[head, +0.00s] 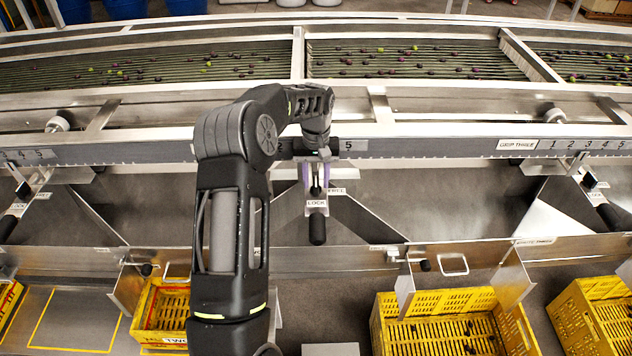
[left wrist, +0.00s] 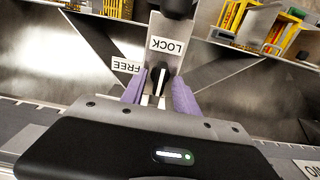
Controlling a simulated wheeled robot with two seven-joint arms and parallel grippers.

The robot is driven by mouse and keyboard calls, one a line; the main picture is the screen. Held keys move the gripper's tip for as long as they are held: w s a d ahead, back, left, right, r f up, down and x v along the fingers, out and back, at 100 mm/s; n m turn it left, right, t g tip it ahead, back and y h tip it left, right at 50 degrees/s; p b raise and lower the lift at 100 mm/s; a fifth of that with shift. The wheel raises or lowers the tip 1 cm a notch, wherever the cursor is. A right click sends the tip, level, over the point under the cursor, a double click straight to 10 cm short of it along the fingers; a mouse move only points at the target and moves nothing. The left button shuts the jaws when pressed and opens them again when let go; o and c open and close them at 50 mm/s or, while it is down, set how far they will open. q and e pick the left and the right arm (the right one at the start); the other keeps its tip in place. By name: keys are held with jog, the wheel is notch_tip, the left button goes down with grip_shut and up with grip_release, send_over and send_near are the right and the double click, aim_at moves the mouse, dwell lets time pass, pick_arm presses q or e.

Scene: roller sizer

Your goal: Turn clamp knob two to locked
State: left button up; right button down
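The black clamp knob (head: 316,190) sits on a bright metal bracket below the middle of the scale rail. A LOCK label (head: 317,204) is just below it and a FREE label (head: 336,191) is to its right. In the left wrist view the knob (left wrist: 159,76) shows between the purple fingers, with the LOCK label (left wrist: 167,46) above and the FREE label (left wrist: 126,66) to the left. My left gripper (left wrist: 157,98) is open, with a gap between each finger and the knob. Which way the knob points is hard to tell. My right gripper is not in view.
A black handle (head: 317,230) hangs below the LOCK label. The scale rail (head: 430,146) runs across behind my gripper, with similar clamps at far left and right. Yellow crates (head: 455,302) stand below. Roller lanes with small fruits lie behind.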

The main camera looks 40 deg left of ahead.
aim_at(316, 182)
pick_arm(q)
notch_tip(316, 182, up, 7)
jog(key=shift+f+b, duration=0.1)
jog(key=shift+b, duration=0.5)
jog(key=shift+s+d, duration=0.1)
